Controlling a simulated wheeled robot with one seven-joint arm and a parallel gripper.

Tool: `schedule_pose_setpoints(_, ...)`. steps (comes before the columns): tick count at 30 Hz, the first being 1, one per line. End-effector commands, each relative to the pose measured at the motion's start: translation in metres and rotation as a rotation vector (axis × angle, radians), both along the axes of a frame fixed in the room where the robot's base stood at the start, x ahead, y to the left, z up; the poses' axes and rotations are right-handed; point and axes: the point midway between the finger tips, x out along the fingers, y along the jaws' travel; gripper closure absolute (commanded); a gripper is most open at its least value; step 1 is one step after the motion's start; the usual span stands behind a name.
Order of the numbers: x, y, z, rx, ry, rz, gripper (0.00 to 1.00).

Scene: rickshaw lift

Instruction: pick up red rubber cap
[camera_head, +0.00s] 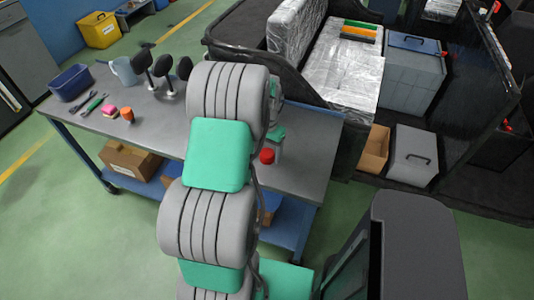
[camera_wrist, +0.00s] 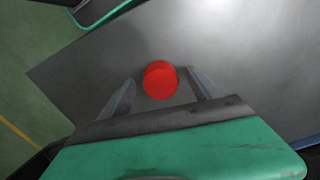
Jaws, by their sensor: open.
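The red rubber cap (camera_wrist: 160,80) is a small round red piece on the grey tabletop. In the wrist view it lies between and slightly beyond the two grey fingers of my gripper (camera_wrist: 160,97), with a gap on each side. My gripper is open and not touching the cap as far as I can see. In the head view the red cap (camera_head: 267,156) shows just right of my arm, near the front right part of the workbench (camera_head: 305,165). My arm hides the middle of the bench, and my fingertips are not clear in that view.
On the bench's left stand a blue bin (camera_head: 71,83), a light mug (camera_head: 124,71), black-topped upright items (camera_head: 163,66), an orange piece (camera_head: 127,115) and a pink piece (camera_head: 109,111). A large black cart (camera_head: 232,50) with wrapped packages stands behind right. Cardboard boxes sit on the lower shelf.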

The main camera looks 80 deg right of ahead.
Motion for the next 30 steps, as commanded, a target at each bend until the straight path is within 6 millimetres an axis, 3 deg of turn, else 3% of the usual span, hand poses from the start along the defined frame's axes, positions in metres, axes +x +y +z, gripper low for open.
schedule_pose_setpoints(3,-0.0002,-0.0003,-0.0099,-0.001,0.0,0.0,0.28)
schedule_pose_setpoints(9,-0.0001,-0.0004,-0.0107,-0.002,0.0,0.0,0.29)
schedule_pose_setpoints(30,-0.0001,-0.0003,-0.0103,-0.002,0.0,0.0,0.86)
